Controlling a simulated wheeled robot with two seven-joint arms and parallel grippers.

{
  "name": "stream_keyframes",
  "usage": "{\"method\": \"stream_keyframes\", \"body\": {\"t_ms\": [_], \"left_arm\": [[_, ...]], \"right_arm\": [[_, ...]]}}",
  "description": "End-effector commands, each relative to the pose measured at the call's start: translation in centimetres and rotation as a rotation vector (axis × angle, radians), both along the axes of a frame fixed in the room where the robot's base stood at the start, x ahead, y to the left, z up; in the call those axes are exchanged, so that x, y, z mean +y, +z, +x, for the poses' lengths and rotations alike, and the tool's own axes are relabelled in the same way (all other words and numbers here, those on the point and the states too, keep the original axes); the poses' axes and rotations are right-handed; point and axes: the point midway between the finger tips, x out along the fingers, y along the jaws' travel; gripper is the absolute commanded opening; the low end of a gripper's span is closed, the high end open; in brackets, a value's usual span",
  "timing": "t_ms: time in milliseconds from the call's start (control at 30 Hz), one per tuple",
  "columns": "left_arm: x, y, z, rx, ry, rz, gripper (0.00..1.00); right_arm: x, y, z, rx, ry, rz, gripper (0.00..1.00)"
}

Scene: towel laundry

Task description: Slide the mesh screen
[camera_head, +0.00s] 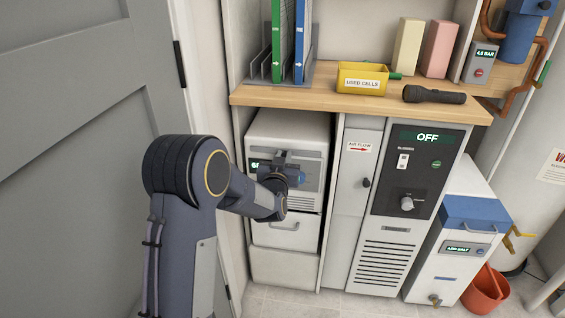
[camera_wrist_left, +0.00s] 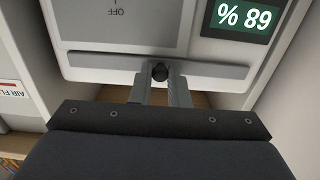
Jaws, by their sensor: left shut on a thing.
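My left gripper (camera_wrist_left: 160,88) is shut on a small black knob (camera_wrist_left: 160,72) on the front of a white unit (camera_head: 290,128). The knob sits at a grey bar (camera_wrist_left: 100,62) below a grey panel (camera_wrist_left: 128,20) marked OFF with an arrow. I cannot make out any mesh on this panel, so I cannot tell if it is the mesh screen. In the head view my left gripper (camera_head: 283,160) is in front of the unit and hides part of its face. My right gripper is not in view.
A lit percent display (camera_wrist_left: 243,16) is beside the panel. A wooden counter (camera_head: 330,102) overhangs the unit, bearing a yellow bin (camera_head: 362,70) and a black flashlight (camera_head: 434,95). A narrow AIR FLOW door (camera_head: 352,200) and an OFF control panel (camera_head: 413,170) stand to the right. A grey door (camera_head: 70,100) is left.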

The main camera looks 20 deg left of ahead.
Motion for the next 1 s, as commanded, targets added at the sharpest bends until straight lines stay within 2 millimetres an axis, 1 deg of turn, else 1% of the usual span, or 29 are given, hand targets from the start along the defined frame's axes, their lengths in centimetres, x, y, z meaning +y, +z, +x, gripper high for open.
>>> {"method": "stream_keyframes", "body": {"t_ms": [133, 167, 300, 333, 1000], "left_arm": [[0.16, 0.3, 0.14, -0.007, 0.003, 0.002, 0.0], [0.16, 0.31, 0.14, -0.007, 0.003, 0.002, 0.18], [0.12, 0.27, 0.13, -0.006, 0.002, 0.001, 0.36], [0.08, 0.26, 0.12, -0.006, 0.001, 0.001, 0.37], [-0.13, 0.16, 0.11, -0.004, -0.003, 0.001, 0.37]], "right_arm": [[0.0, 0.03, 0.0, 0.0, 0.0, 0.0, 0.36], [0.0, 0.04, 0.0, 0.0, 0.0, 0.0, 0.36], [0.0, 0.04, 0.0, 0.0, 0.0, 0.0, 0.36], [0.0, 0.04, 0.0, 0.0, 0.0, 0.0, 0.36], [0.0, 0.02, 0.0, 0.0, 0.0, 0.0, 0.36]]}}
